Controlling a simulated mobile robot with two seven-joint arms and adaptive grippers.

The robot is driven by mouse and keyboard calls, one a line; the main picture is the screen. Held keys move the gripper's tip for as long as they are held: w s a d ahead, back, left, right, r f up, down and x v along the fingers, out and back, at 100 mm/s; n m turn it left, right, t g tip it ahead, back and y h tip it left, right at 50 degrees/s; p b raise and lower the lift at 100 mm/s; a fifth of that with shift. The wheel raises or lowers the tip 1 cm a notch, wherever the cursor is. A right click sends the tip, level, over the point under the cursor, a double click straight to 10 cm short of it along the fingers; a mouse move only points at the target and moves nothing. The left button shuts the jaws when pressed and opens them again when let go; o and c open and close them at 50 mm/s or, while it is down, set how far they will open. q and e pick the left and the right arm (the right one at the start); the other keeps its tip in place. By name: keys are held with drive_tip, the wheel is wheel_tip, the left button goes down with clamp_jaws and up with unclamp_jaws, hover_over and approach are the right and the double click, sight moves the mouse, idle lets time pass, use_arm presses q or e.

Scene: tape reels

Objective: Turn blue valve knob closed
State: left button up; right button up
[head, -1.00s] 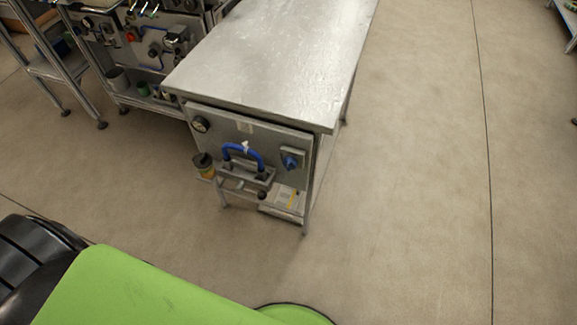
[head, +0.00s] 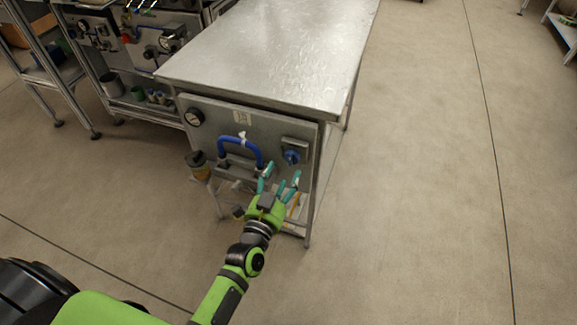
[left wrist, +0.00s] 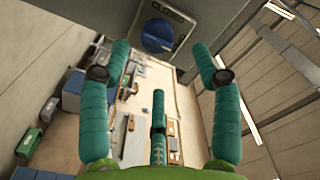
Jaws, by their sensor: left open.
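The blue valve knob (head: 291,157) sits on a small grey plate on the right of the metal panel at the table's near end. In the left wrist view the knob (left wrist: 158,36) shows at the top, under a label reading "CLOSED". My left gripper (head: 279,178) is open and empty, with teal fingers just below and in front of the knob. In the left wrist view its spread fingers (left wrist: 162,72) frame the knob's lower side, apart from it. The knob's exact angle is too small to tell. My right gripper is not in view.
The metal tabletop (head: 270,55) extends behind. Open floor (head: 430,170) lies to the right.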

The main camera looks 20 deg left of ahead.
sight(290, 161)
use_arm(q)
drive_tip(key=w, duration=0.5)
drive_tip(key=shift+w+d+f, duration=0.1)
drive_tip(key=shift+w, duration=0.3)
drive_tip(key=c, duration=1.1)
